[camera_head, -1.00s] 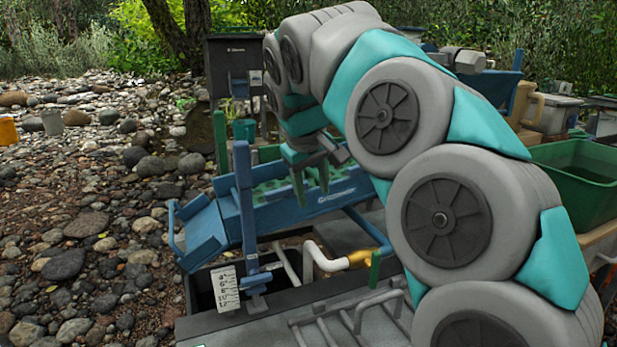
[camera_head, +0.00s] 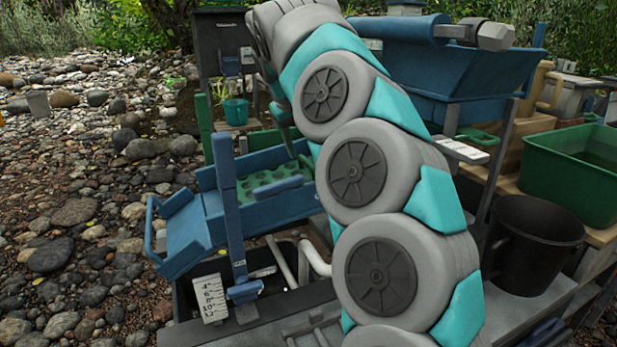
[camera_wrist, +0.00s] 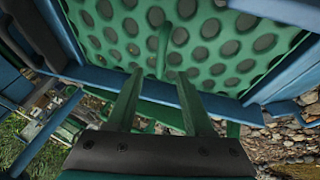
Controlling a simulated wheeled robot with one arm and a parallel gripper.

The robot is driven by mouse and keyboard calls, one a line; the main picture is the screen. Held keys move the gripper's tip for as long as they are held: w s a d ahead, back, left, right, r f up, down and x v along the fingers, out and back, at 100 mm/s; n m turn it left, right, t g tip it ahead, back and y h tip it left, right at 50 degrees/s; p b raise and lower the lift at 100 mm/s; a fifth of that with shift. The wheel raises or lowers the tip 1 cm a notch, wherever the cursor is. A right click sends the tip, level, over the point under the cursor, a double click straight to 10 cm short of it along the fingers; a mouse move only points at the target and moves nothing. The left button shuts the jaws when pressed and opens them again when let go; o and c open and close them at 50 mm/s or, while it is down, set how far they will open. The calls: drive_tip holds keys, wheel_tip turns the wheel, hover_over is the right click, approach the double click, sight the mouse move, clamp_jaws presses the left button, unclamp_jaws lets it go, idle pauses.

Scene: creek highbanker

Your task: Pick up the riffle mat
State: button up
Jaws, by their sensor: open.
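The riffle mat (camera_head: 268,177) is a green sheet with rows of round holes. It lies in the blue sluice trough (camera_head: 258,209) left of my arm, which hides its right part. The mat fills the upper wrist view (camera_wrist: 225,50), with a thin green upright tab (camera_wrist: 163,45) on it. My gripper (camera_wrist: 160,73) is open and empty, its two green fingers on either side of the tab's line and apart from it.
A white depth gauge (camera_head: 210,298) and blue post (camera_head: 229,200) stand before the trough. A black bucket (camera_head: 535,240) and green tub (camera_head: 575,170) are at the right. A blue hopper (camera_head: 440,70) is behind my arm. Stony ground lies left.

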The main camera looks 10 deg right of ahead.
sight(306, 160)
drive_tip(key=shift+s+x, duration=0.2)
drive_tip(key=shift+x, duration=1.95)
drive_tip(key=shift+s+d, duration=0.1)
clamp_jaws()
